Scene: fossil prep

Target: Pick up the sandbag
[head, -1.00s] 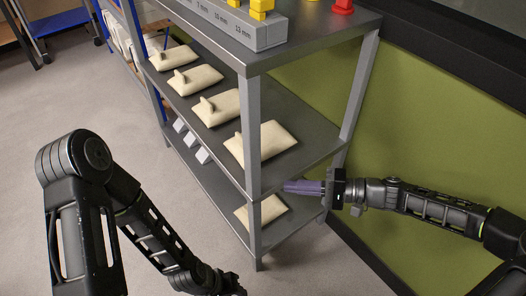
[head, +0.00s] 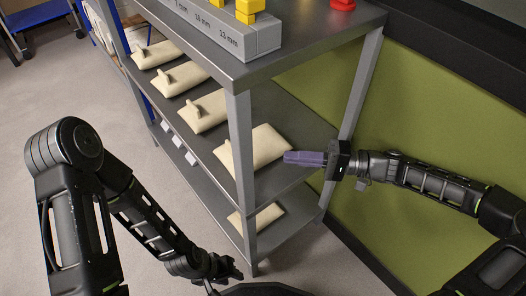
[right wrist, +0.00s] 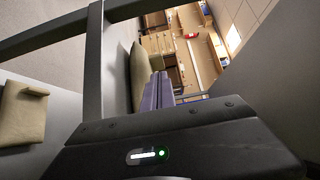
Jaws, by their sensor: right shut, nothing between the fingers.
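Several cream sandbags, each with a small loop on top, lie in a row on the middle shelf. The nearest sandbag (head: 262,146) is at the shelf's right end. Another sandbag (head: 262,218) lies on the bottom shelf, partly hidden by a post. My right gripper (head: 287,157) is shut and empty, its purple fingers pointing left at the right end of the nearest middle-shelf sandbag. In the right wrist view, a sandbag (right wrist: 140,76) is close beside the purple fingers (right wrist: 157,92), and another sandbag (right wrist: 22,113) is at the left. My left gripper (head: 236,272) is low, in front of the rack; its fingers are unclear.
The grey metal rack (head: 318,62) has posts at its corners, one (head: 241,165) in front of the nearest sandbags. A grey block with size labels (head: 215,30) and yellow and red items stand on top. A green wall (head: 430,120) is behind.

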